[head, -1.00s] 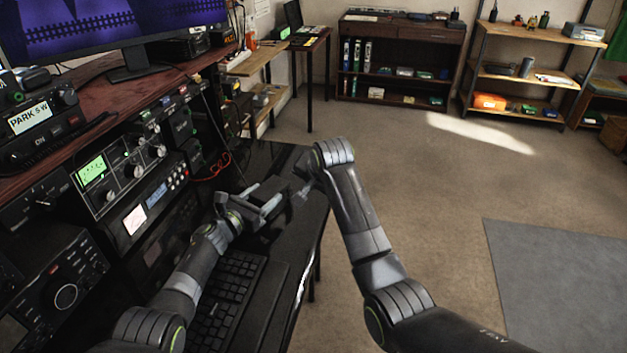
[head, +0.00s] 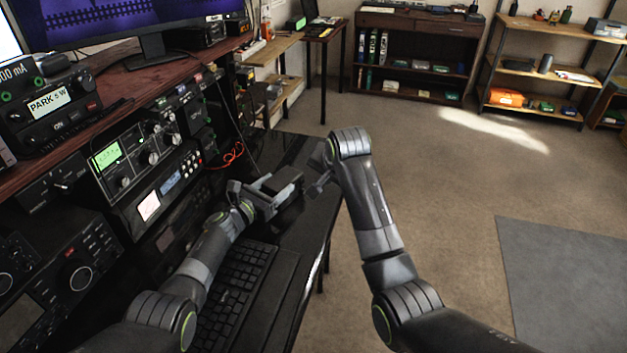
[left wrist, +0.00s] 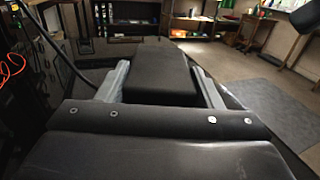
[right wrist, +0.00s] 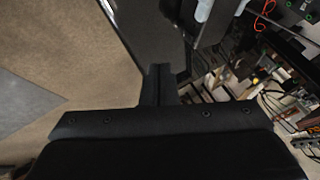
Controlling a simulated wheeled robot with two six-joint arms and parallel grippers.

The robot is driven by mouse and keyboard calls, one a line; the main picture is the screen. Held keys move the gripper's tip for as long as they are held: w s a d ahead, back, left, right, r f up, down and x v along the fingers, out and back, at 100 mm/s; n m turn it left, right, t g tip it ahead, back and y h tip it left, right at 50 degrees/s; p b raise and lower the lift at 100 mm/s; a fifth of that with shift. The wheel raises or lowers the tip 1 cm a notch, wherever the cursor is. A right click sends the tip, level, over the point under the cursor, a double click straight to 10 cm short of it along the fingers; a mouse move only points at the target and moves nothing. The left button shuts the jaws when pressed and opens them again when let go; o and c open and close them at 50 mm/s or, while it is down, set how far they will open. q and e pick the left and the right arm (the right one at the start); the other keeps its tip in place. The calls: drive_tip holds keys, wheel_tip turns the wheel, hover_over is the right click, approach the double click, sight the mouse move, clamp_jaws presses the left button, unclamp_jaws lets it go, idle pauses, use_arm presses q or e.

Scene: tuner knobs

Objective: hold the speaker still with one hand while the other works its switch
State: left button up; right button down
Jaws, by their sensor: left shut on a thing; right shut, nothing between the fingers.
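The speaker, a small dark box (head: 287,184), is held over the black desk in the head view. My left gripper (head: 262,196) is shut on it. In the left wrist view the speaker (left wrist: 160,72) sits between the two grey fingers (left wrist: 160,85), one along each side. My right gripper (head: 318,186) is beside the speaker's right side in the head view. In the right wrist view its fingers (right wrist: 160,82) are together with nothing between them. I cannot make out the speaker's switch, nor whether the right fingers touch the speaker.
A keyboard (head: 238,285) lies on the desk in front of the speaker. Radio equipment (head: 150,165) lines the left side under a wooden shelf (head: 150,75). A red cable (head: 232,154) hangs behind. The floor (head: 420,180) right of the desk is open.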

sight(302, 182)
drive_tip(key=x, duration=1)
drive_tip(key=shift+w+a+f, duration=0.2)
drive_tip(key=shift+w+a, duration=1)
drive_tip(key=shift+a, duration=0.3)
drive_tip(key=shift+f, duration=0.1)
drive_tip(key=shift+w+a, duration=0.1)
drive_tip(key=shift+a, duration=0.05)
